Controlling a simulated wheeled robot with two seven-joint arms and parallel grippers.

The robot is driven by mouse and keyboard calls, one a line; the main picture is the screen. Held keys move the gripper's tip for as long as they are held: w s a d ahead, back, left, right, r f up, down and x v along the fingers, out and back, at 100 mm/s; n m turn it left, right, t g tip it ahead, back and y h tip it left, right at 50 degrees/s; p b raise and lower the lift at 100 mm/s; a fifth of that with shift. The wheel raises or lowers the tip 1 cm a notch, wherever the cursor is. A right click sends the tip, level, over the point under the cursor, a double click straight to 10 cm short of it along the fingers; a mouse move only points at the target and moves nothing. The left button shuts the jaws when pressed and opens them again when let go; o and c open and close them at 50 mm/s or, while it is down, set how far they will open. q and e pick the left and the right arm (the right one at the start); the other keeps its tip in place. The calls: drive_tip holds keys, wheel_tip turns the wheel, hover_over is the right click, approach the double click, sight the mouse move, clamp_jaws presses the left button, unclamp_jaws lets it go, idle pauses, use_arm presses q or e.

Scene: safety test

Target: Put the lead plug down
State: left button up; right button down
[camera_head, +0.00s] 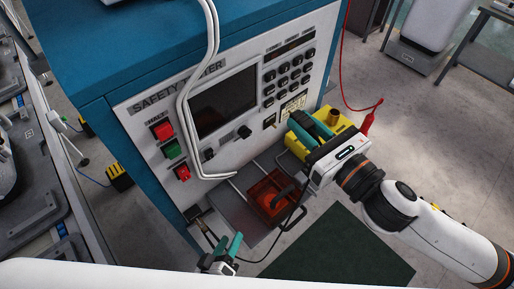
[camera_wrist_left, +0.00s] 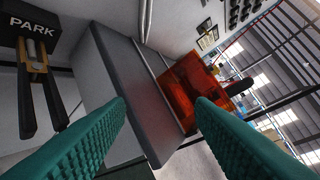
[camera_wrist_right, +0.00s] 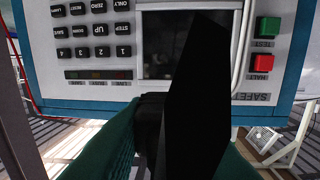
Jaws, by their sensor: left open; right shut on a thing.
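My right gripper (camera_head: 303,128) is beside the tester's front panel, near its keypad side. It is shut on the black lead plug (camera_wrist_right: 190,100), which fills the middle of the right wrist view between the teal fingers. The plug is held in front of the panel. Its far end is hard to make out. My left gripper (camera_head: 228,250) is open and empty, low in front of the tester. Its teal fingers spread apart in the left wrist view (camera_wrist_left: 160,110), facing a grey ledge and a red translucent box (camera_wrist_left: 188,90).
The blue and white safety tester (camera_head: 150,105) stands in front. The red box (camera_head: 262,205) sits on its ledge, and a dark cable runs by it. A PARK holder (camera_wrist_left: 32,28) has two black prongs. A yellow box (camera_head: 345,128) and red probe (camera_head: 368,122) are at right.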

use_arm(q)
drive_tip(key=w+r+n+t+h, duration=0.1)
drive_tip(key=w+r+n, duration=0.1)
drive_tip(key=w+r, duration=0.6)
use_arm(e)
drive_tip(key=shift+w+a, duration=0.1)
use_arm(q)
drive_tip(key=m+g+h, duration=0.1)
drive_tip(key=g+h, duration=0.3)
drive_tip(key=h, duration=0.5)
approach(311, 122)
drive_tip(key=x, duration=0.3)
drive_tip(key=f+x, duration=0.1)
drive_tip(key=x, duration=0.7)
drive_tip(key=shift+w+a+f, duration=0.2)
drive_tip(key=shift+w+f, duration=0.1)
drive_tip(key=shift+w, duration=0.05)
